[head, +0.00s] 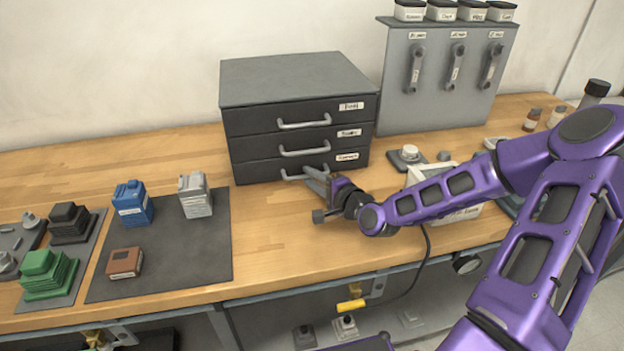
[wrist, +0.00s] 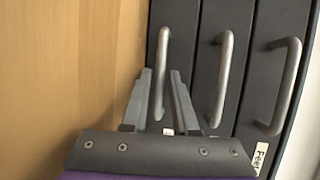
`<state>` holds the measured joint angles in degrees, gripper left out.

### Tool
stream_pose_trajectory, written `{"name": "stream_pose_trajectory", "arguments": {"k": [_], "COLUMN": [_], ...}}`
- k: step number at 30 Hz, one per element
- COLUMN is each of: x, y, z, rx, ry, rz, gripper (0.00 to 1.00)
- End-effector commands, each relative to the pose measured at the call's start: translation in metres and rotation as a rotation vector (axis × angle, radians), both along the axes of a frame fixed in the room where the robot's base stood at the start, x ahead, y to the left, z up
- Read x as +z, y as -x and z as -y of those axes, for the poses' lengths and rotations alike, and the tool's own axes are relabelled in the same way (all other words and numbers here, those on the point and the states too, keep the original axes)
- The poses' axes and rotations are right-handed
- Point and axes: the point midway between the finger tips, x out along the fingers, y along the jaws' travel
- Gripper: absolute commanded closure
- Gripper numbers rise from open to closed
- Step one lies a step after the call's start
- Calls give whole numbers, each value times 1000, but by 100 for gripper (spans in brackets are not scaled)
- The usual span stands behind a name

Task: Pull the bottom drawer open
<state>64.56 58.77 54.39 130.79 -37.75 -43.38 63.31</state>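The dark grey drawer cabinet (head: 295,82) stands on the wooden bench against the wall, with three drawers stacked. The bottom drawer (head: 255,172) looks closed, flush with the others; its bar handle (head: 289,177) is partly hidden by my fingers. In the wrist view the cabinet appears turned sideways, and the bottom drawer (wrist: 182,45) is leftmost, with its silver handle (wrist: 163,50). My gripper (head: 314,176) reaches the handle from the front right. In the wrist view its fingers (wrist: 160,74) are apart, one on each side of the handle, with gaps visible.
A white box (head: 455,212) stands right of my gripper.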

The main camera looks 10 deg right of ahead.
Motion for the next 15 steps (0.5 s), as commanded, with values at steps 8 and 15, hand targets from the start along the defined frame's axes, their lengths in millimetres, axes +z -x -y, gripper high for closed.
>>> {"name": "stream_pose_trajectory", "arguments": {"k": [8,15], "x": [0,0], "y": [0,0], "z": [0,0], "rx": [0,0], "ry": [0,0], "rz": [0,0], "gripper": [80,100]}}
